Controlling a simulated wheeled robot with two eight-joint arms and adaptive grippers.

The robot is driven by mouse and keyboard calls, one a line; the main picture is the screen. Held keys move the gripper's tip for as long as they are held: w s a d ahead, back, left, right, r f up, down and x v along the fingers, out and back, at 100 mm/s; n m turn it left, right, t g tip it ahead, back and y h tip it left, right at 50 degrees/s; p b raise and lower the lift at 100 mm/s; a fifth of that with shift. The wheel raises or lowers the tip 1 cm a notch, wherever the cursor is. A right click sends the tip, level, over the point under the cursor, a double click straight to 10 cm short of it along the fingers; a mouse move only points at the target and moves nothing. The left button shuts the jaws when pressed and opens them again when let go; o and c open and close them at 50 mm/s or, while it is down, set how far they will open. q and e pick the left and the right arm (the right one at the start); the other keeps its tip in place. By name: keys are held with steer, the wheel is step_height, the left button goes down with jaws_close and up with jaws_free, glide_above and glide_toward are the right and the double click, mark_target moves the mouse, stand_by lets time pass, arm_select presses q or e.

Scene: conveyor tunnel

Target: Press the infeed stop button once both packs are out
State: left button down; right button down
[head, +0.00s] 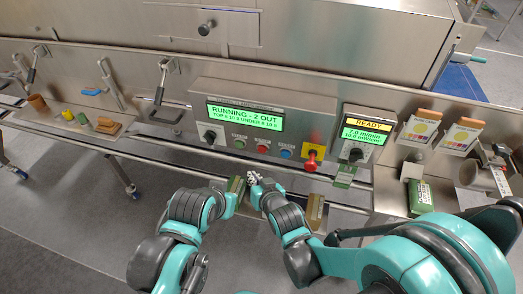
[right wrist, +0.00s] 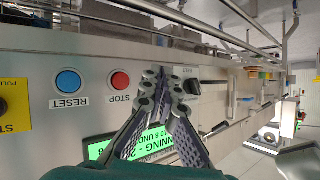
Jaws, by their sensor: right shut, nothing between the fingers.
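The control panel (head: 200,95) carries a green display (head: 245,117) reading "RUNNING - 2 OUT". Below it are a green button (head: 239,143), the red stop button (head: 263,149) and a blue reset button (head: 286,153). My right gripper (head: 252,177) is shut and empty, below the green and red buttons. In the right wrist view its fingertips (right wrist: 170,86) are beside the red STOP button (right wrist: 120,80), apart from it in the picture; the green button is not visible there. My left gripper (head: 230,187) is beside the right one; its jaws are unclear.
A yellow station with a red knob (head: 311,160) is right of the buttons. A second panel (head: 366,130) reads "READY". A green pack (head: 420,196) lies on the right shelf. A rail (head: 150,160) runs below the panel. Several small items sit on the left tray (head: 65,132).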

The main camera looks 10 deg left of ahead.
steer(key=w, duration=0.7)
steer(key=shift+w+d, duration=0.15)
steer(key=shift+w, duration=0.25)
stand_by(1.1)
steer(key=shift+w, duration=0.45)
steer(key=shift+w, duration=0.55)
stand_by(0.5)
steer(key=shift+s, duration=1)
steer(key=shift+s+b, duration=0.45)
steer(key=shift+s, duration=2.05)
